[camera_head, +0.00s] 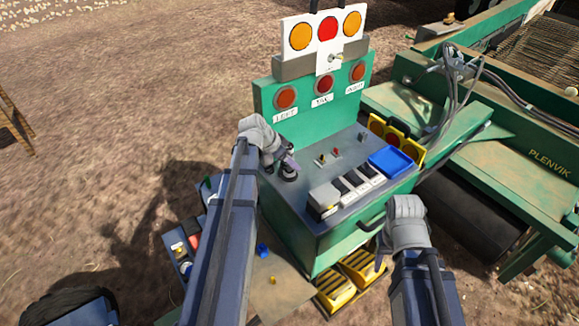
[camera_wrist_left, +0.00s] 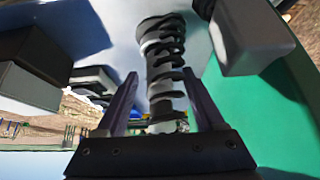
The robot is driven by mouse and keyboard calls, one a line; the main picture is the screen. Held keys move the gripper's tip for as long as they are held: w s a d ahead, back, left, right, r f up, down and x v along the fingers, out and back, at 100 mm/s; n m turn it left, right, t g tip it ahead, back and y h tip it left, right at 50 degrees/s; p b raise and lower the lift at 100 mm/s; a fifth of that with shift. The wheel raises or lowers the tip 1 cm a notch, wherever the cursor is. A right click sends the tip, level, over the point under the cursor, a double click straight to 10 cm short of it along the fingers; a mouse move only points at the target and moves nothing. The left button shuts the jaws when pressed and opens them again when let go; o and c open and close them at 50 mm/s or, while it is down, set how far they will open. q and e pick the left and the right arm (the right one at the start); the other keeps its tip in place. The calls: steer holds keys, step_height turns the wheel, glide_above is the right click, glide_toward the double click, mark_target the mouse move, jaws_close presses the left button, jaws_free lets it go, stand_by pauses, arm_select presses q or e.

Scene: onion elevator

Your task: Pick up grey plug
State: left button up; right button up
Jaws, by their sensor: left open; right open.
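A grey and black ribbed piece (camera_wrist_left: 163,62), which looks like the grey plug, stands between the two fingers of my left gripper (camera_wrist_left: 160,92) in the left wrist view. The fingers are apart, one on each side of it; whether they touch it I cannot tell. In the head view my left gripper (camera_head: 283,163) is low over the left part of the console top, and a dark piece (camera_head: 289,174) shows at its fingertips. My right gripper (camera_head: 381,258) is open and empty, pointing down in front of the console near its black handle.
The green console (camera_head: 300,228) carries a row of grey and white blocks (camera_head: 350,186), a blue tray (camera_head: 390,161) and small switches. Round orange and red lamps rise behind. A green machine (camera_head: 530,150) stands at right.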

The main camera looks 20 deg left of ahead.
arm_select(q)
jaws_close()
stand_by(0.4)
